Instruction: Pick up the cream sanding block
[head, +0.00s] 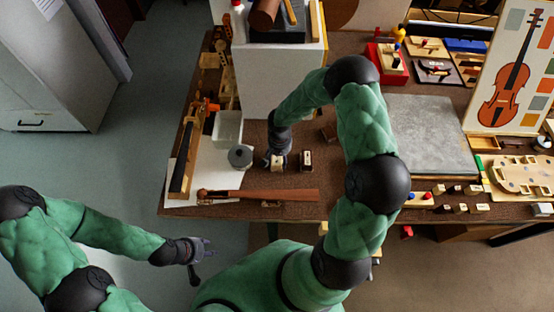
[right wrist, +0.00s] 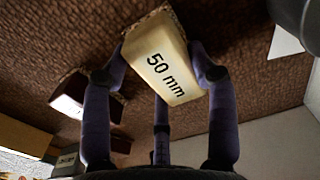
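I cannot tell whether the block is clear of the bench. My left gripper (head: 199,254) is open and empty, off the bench over the floor.
A dark-sided block (head: 306,160) stands just right of my right gripper; a dark red block (right wrist: 75,93) shows in the right wrist view. A grey round pot (head: 240,157) is to the left. A violin neck (head: 260,195) lies in front. A grey slab (head: 430,135) is farther right.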

